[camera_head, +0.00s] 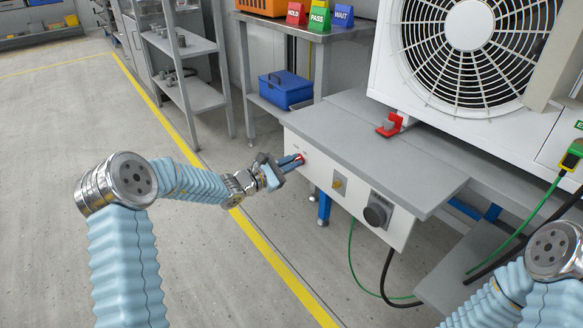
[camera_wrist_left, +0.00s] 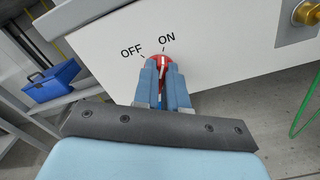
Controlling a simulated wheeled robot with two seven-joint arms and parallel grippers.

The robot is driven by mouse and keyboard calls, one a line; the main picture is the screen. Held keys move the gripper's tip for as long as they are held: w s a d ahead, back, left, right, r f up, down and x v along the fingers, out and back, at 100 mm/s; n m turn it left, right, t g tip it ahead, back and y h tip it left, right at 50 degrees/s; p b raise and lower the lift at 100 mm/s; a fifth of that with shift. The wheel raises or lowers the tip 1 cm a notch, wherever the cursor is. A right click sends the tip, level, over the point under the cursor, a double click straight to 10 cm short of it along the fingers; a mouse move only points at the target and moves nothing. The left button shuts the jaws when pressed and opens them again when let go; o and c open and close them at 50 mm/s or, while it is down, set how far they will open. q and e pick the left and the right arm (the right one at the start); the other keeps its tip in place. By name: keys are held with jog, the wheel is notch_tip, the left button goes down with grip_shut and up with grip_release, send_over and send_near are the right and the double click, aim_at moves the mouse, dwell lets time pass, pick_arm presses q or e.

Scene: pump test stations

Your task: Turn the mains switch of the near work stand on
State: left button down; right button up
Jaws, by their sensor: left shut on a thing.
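The mains switch (camera_wrist_left: 159,60) is a red knob with a white pointer mark on the white front panel (camera_head: 345,190) of the near work stand. OFF and ON are printed above it, and the white mark points up, close to the ON side. My left gripper (camera_wrist_left: 163,75) is shut on the knob, its two blue fingers on either side. In the head view the left gripper (camera_head: 298,160) reaches the panel's left end and hides most of the knob. My right arm shows at the lower right; its gripper is out of the picture.
A yellow part (camera_head: 337,184) and a dark round knob (camera_head: 377,212) sit farther right on the panel. Green and black cables hang below. A white fan unit (camera_head: 470,60) stands on the stand. A blue toolbox (camera_head: 286,89) lies on a shelf behind. The floor at left is clear.

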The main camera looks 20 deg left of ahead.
dwell(0.4)
pick_arm(q)
jog(key=c, duration=1.2)
grip_release()
jog(key=shift+a, duration=0.1)
jog(key=v, duration=1.3)
jog(key=shift+s+a, duration=0.15)
jog(key=shift+s, duration=0.15)
